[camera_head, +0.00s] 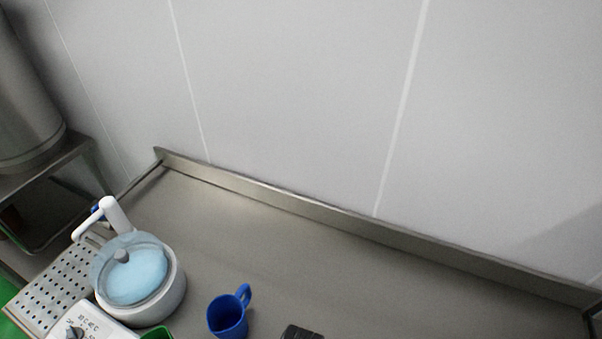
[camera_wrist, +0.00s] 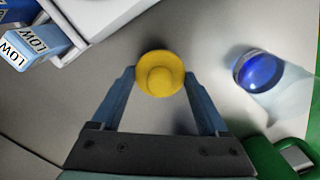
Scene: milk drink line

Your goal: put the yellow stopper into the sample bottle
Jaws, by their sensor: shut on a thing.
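The yellow stopper (camera_wrist: 160,75) is round, with a raised knob facing the wrist camera. My gripper (camera_wrist: 160,80) is shut on it, with one blue-grey finger on each side. The stopper is over a grey surface; its height above it is hard to judge. To the right in the wrist view is a clear vessel with a blue round end (camera_wrist: 258,70), apart from the stopper. It may be the sample bottle, but I cannot tell for certain. My gripper and the stopper do not show in the head view.
In the wrist view, a white box with a blue "LOW" block (camera_wrist: 30,48) is upper left; a green edge (camera_wrist: 268,158) is lower right. In the head view, a blue mug (camera_head: 228,317) and a white pot with a clear lid (camera_head: 155,297) stand on the steel counter (camera_head: 330,260), clear towards the wall.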

